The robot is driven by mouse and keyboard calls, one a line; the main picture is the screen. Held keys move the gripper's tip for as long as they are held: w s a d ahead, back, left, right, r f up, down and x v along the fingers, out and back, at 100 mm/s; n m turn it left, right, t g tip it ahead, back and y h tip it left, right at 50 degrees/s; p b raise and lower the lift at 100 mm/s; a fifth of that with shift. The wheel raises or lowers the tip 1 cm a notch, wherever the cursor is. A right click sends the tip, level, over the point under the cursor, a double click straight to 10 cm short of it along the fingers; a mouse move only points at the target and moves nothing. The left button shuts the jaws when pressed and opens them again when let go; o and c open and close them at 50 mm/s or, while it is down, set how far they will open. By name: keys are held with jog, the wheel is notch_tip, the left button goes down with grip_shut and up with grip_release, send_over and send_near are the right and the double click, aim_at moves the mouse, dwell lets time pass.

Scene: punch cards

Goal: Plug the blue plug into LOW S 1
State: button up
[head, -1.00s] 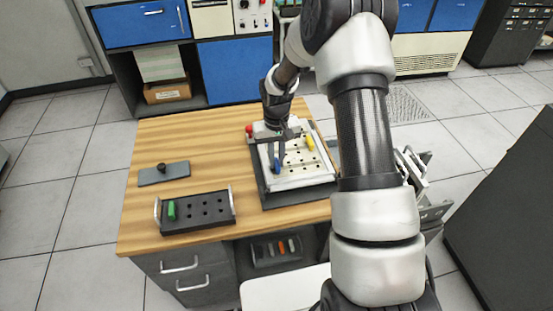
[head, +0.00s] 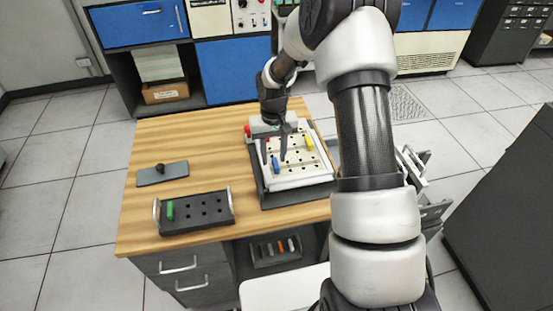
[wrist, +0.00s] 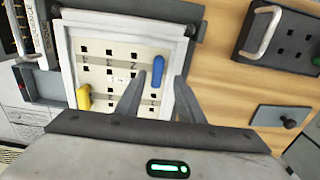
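The blue plug (head: 276,164) stands at the front left part of the white punched panel (head: 297,182). In the wrist view the blue plug (wrist: 157,72) is near the panel's right edge, beyond my fingertips. My gripper (head: 274,156) is open and empty above the panel, behind the blue plug. In the wrist view my gripper's two fingers (wrist: 160,76) are spread, with no plug held between them.
A yellow plug (head: 309,143) stands on the panel's right; a red knob (head: 248,130) is at its back left. A black rack (head: 205,214) with a green plug (head: 170,210) and a grey plate with a knob (head: 163,173) lie on the left. Bare wood separates them from the panel.

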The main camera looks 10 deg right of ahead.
notch_tip(320, 180, up, 15)
jog(key=shift+d+r, duration=0.2)
jog(key=shift+d, duration=0.25)
notch_tip(320, 180, up, 8)
jog(key=t+p, duration=0.1)
send_over(277, 162)
jog(key=s, duration=0.4)
jog(key=s+r+t+p, duration=0.2)
jog(key=s+r, duration=0.6)
jog(key=s+r+t+p, duration=0.1)
jog(key=s+r+t, duration=0.1)
jog(key=s, duration=1.3)
jog(key=shift+a+r+t, duration=0.25)
jog(key=shift+r+t, duration=0.05)
jog(key=shift+r, duration=0.55)
jog(key=shift+d, duration=0.1)
